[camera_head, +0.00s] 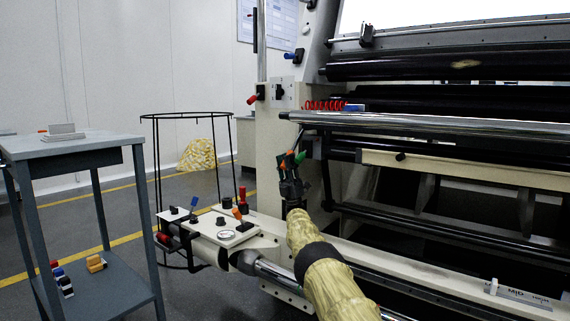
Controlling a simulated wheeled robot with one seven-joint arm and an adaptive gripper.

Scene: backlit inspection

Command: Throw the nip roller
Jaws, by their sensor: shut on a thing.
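My gripper (290,164) is at the left end of the machine, just below the long chrome roller (430,124). A thin dark stem rises from there toward the roller's left end. The fingers cover most of the handle, and I cannot tell exactly how the stem joins the machine. The nip roller cannot be singled out by any label I can read; several dark rollers (450,66) lie above the chrome one.
A control panel (205,228) with coloured levers stands left of my arm, by a black wire frame (157,185). A grey table (70,143) is at far left.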

